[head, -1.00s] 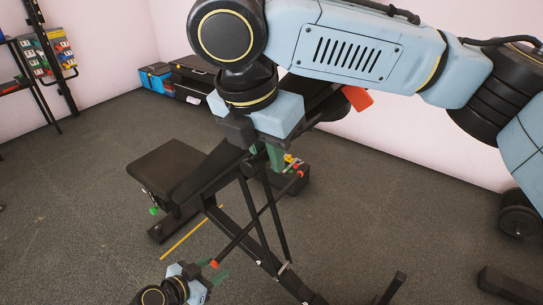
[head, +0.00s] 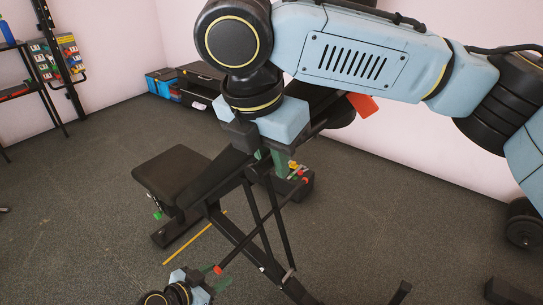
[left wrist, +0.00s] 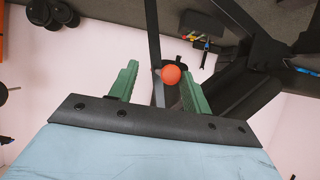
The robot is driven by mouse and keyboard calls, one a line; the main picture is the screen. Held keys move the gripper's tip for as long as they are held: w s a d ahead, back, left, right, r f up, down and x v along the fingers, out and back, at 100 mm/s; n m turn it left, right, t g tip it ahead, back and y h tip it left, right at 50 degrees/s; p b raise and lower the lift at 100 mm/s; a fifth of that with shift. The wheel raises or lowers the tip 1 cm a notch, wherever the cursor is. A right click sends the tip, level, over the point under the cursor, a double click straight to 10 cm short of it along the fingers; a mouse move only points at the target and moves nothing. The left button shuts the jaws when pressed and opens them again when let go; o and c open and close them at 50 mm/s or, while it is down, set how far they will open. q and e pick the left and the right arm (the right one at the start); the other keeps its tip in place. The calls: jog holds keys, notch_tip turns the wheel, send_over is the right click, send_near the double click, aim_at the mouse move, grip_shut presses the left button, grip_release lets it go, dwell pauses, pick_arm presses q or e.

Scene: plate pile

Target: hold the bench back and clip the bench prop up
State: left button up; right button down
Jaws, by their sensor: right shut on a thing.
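The black bench has a flat seat (head: 172,175) and a raised back (head: 212,183) running up behind my right arm. My right gripper (head: 270,158) is shut on the bench back, with the contact partly hidden by the wrist. The bench prop (head: 258,226) is a thin black bar slanting below the back, with red ends. Its lower red end (head: 217,270) is close to my left gripper (head: 222,283) at the bottom. In the left wrist view, the green fingers are open and the red knob (left wrist: 171,74) shows between them, nearer the right finger. I cannot tell if they touch.
A yellow stick (head: 195,238) lies on the grey floor beside the bench. Boxes and a black case (head: 200,82) stand by the back wall, a rack (head: 62,60) at the far left. A dumbbell (head: 523,225) lies at right. Left floor is clear.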

aim_at(226, 259)
dwell(0.4)
pick_arm(q)
jog(key=shift+w+r, duration=0.3)
jog(key=shift+w, duration=0.3)
jog(key=shift+w+r, duration=0.3)
jog(key=shift+w, duration=0.25)
jog(key=shift+w+a+x, duration=0.15)
jog(key=shift+a+x, duration=0.05)
jog(key=shift+x, duration=1.05)
jog(key=shift+w+a+x, duration=0.1)
jog(key=shift+a+x, duration=0.1)
jog(key=shift+x, duration=1.1)
grip_shut()
